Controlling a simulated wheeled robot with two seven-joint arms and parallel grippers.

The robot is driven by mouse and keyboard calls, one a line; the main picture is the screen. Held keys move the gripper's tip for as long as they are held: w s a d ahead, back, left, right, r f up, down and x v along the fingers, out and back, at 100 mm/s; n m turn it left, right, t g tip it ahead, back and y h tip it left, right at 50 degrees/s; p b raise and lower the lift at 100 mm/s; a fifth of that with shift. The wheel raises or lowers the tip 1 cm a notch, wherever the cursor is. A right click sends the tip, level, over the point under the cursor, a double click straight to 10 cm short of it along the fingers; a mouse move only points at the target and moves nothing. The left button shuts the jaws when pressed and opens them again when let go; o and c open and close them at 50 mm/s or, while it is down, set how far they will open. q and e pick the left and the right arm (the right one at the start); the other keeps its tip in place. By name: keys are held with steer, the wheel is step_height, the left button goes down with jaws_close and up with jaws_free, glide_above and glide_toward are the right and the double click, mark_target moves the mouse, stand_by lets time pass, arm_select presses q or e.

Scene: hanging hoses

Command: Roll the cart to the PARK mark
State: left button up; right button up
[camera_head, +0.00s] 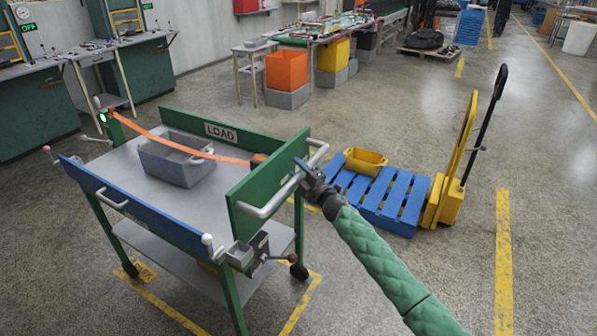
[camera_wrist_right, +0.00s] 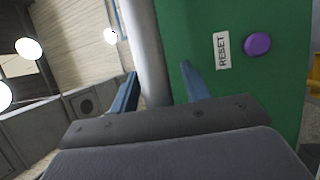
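The cart (camera_head: 118,170) has a grey top, green end panels and a blue side rail. A LOAD label is on its far panel. The yellow PARK mark (camera_head: 145,270) is on the floor by the cart's left wheel. Its yellow outline runs around and under the cart, partly hidden. My right gripper (camera_head: 303,176) is at the grey handle (camera_head: 268,208) on the cart's right green panel. In the wrist view, the blue fingers (camera_wrist_right: 160,88) stand open on both sides of a grey bar (camera_wrist_right: 150,45), with a gap at the right finger. My left gripper is not in view.
A grey bin (camera_head: 178,168) sits on the cart, with an orange strap (camera_head: 190,148) across above it. A blue pallet (camera_head: 395,200) with a yellow bin and a yellow pallet jack (camera_head: 450,195) stands to the right. Green machines (camera_head: 35,115) stand at left.

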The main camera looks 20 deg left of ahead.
steer(key=shift+s+d, duration=0.15)
steer(key=shift+d, duration=0.1)
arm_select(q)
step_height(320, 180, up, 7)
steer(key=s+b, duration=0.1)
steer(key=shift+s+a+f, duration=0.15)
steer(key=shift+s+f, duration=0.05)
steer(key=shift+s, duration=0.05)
arm_select(e)
steer(key=v, duration=0.7)
steer(key=shift+d+f, duration=0.1)
steer(key=shift+f, duration=0.05)
